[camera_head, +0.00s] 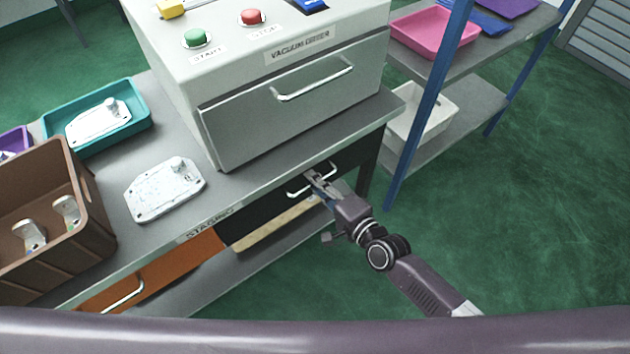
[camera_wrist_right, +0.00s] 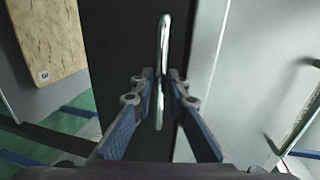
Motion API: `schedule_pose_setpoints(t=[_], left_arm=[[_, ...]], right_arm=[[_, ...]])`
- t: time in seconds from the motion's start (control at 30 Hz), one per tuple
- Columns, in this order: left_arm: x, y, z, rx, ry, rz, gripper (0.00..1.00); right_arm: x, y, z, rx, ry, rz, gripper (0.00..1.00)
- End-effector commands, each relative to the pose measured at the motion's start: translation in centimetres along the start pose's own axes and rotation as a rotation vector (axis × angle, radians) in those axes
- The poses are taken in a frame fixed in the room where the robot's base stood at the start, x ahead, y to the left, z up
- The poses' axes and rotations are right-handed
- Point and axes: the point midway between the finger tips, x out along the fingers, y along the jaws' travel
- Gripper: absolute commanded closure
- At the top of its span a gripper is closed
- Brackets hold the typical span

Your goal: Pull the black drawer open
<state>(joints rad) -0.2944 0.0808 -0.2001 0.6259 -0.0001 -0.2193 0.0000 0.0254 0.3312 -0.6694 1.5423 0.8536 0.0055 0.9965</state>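The black drawer (camera_head: 262,214) is set under the grey bench top, and its front looks shut and level with the bench edge. Its silver bar handle (camera_head: 298,193) is partly hidden by my right gripper (camera_head: 314,179). In the right wrist view, the handle (camera_wrist_right: 163,40) runs upright in front of the dark drawer front (camera_wrist_right: 112,40). My right gripper (camera_wrist_right: 160,78) is open there, with one finger on each side of the handle and gaps visible between. My left gripper is not in view.
An orange drawer (camera_head: 160,275) is to the left. A beige board (camera_head: 278,226) lies below. A blue-posted shelf (camera_head: 425,110) stands at right. Green floor right of the bench is clear.

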Motion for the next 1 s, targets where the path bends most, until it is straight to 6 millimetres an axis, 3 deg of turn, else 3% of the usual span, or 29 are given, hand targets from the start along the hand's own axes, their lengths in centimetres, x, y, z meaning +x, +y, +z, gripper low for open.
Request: schedule_pose_setpoints(t=[0.1,0.5,0.67,0.87,1.0], left_arm=[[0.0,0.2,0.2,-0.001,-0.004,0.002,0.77],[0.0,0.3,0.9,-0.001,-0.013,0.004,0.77],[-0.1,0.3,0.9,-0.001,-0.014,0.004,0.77],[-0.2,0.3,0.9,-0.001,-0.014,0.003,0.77],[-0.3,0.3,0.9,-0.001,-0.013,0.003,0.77]], right_arm=[[0.0,0.0,0.0,0.000,0.000,0.000,1.00],[-0.1,0.1,0.0,0.000,0.000,0.001,1.00],[-1.0,0.3,0.0,-0.001,0.000,0.002,1.00],[-4.8,1.2,0.0,-0.001,-0.002,0.007,1.00],[-8.9,2.1,0.1,-0.002,-0.003,0.009,1.00]])
